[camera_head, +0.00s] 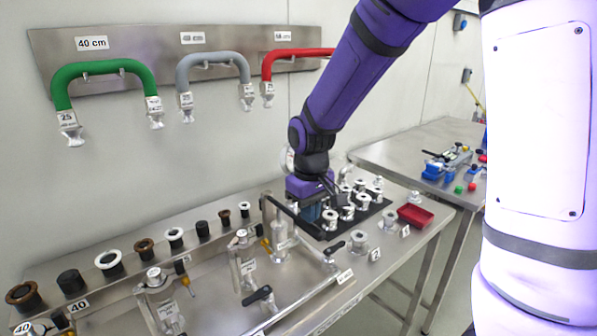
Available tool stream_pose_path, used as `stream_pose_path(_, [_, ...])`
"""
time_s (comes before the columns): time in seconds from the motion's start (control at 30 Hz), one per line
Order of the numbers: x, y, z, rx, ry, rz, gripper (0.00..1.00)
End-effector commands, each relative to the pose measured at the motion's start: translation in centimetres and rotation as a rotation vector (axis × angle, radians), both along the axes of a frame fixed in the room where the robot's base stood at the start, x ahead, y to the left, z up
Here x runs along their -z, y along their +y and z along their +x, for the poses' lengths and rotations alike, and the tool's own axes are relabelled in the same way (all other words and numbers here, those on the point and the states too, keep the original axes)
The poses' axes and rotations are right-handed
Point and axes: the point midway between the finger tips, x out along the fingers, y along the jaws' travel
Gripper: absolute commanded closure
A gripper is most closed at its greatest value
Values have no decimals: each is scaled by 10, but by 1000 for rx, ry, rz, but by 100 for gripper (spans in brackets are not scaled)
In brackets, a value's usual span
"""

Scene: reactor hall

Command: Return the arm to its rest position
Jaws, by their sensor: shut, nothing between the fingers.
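My purple arm (353,72) reaches down from the top right over the steel bench. My gripper (335,196) is at its lower end, low over the black mat with several metal fittings. The fingers are small and dark in this view and look closed, with nothing visible held between them. I cannot tell whether they touch the fittings below.
The steel bench (215,292) carries clamps, valves with black levers, a row of rings and a red tray (415,214). Green (103,66), grey and red hoses hang on the wall behind. A second table (415,150) stands at right.

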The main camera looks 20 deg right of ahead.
Motion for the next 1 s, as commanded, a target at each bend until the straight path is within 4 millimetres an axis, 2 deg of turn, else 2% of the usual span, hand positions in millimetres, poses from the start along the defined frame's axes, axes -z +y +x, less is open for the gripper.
stream_pose_path(0.4, [0, 0, 0, 0, -1, 0, 100])
stream_pose_path(0.53, [-7, -2, -3, 7, -11, 4, 100])
stream_pose_path(0.67, [-30, -9, -13, 30, -48, 15, 100])
stream_pose_path(0.8, [-65, -20, -35, 70, -106, 32, 100])
stream_pose_path(1.0, [-108, -37, -73, 129, -191, 52, 100])
